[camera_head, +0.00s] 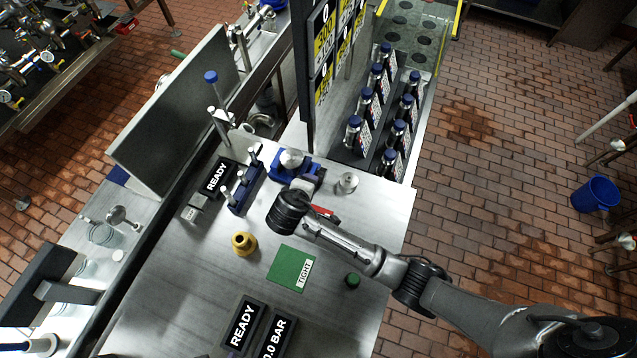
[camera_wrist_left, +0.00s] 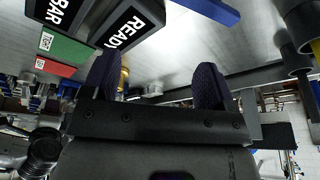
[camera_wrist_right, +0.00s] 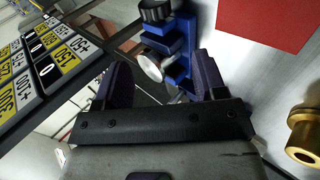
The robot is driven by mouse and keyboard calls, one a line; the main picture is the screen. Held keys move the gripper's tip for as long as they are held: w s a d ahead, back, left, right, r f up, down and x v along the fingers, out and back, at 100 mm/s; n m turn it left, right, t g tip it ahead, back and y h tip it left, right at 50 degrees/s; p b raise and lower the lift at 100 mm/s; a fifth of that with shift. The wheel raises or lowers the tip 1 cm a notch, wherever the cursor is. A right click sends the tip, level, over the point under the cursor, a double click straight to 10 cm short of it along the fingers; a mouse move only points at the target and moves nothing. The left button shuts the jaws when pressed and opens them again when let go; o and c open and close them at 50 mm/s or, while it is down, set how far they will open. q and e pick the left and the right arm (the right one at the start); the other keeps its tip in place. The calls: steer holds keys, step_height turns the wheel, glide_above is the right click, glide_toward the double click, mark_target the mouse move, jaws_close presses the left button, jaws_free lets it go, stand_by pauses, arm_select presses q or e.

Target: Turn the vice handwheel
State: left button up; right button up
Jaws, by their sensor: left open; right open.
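The blue vice (camera_head: 285,176) stands on the steel bench in the head view, just beyond my right wrist, which hides part of it. A round silver part, apparently its handwheel (camera_head: 291,158), shows at the far side. In the right wrist view the vice (camera_wrist_right: 183,42) has a black knob (camera_wrist_right: 155,10) and the silver round face (camera_wrist_right: 149,66) near the gap between the fingertips. My left gripper (camera_wrist_left: 157,82) is open and empty, away from the vice.
A brass fitting (camera_head: 243,244), green TIGHT mat (camera_head: 287,268), green knob (camera_head: 352,280) and READY boxes lie on the bench. Another silver piece (camera_head: 347,183) stands right of the vice. Bottles (camera_head: 366,101) and a number panel (camera_head: 330,50) stand behind. A red mat (camera_wrist_right: 265,20) is nearby.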

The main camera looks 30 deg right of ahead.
mark_target(321, 178)
arm_select(q)
steer(key=shift+w+d+f+b, duration=0.1)
steer(key=shift+f+b, duration=0.35)
arm_select(e)
steer(key=x, duration=0.7)
steer(key=d+x, duration=0.1)
steer(key=x, duration=0.6)
steer(key=shift+s+r, duration=0.2)
arm_select(q)
steer(key=shift+d, duration=0.1)
